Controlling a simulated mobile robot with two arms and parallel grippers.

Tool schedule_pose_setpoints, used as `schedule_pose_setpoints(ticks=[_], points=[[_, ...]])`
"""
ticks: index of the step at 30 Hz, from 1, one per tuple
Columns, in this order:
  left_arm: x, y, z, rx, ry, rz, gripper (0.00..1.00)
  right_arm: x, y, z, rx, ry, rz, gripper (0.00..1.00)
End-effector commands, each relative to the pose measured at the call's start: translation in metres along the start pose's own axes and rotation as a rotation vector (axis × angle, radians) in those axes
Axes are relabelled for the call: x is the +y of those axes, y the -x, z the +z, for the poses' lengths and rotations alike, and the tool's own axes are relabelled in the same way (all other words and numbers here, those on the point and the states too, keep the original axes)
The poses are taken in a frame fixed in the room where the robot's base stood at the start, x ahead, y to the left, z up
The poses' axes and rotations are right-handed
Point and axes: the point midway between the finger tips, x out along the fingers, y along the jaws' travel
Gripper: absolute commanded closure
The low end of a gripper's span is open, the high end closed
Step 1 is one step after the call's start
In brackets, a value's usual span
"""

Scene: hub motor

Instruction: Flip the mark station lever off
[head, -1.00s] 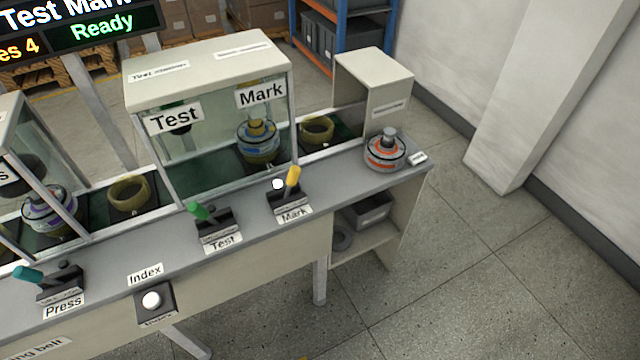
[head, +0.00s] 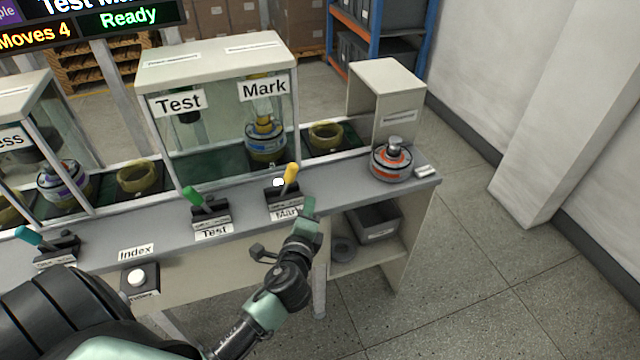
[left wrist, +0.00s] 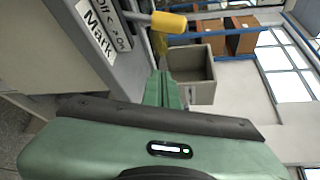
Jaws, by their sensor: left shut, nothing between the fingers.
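The mark station lever (head: 291,174) has a yellow handle on a black base in front of the Mark window. Its handle leans up and to the right in the head view. It also shows in the left wrist view (left wrist: 168,22), near the Mark label (left wrist: 97,18). My left gripper (head: 309,205) is shut and empty, just below and to the right of the lever base, partly over the Mark label. In the left wrist view its green fingers (left wrist: 159,88) are together, apart from the handle. The right gripper is not in view.
The green test lever (head: 192,196) stands left of the mark lever. A motor with an orange band (head: 391,160) sits at the bench's right end. The white index button (head: 137,278) is on the front left. The floor to the right is clear.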

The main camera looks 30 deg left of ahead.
Motion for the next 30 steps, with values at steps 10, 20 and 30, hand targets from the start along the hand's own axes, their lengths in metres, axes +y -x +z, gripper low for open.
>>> schedule_pose_setpoints(ticks=[10,20,30], points=[[-0.002,-0.001,0.001,-0.002,-0.002,-0.004,1.00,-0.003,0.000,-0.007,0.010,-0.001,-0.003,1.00],[-0.004,-0.045,0.001,-0.003,-0.001,-0.005,1.00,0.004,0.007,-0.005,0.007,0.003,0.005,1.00],[-0.005,-0.096,0.015,-0.003,-0.003,-0.001,1.00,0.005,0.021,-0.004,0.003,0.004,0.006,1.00]])
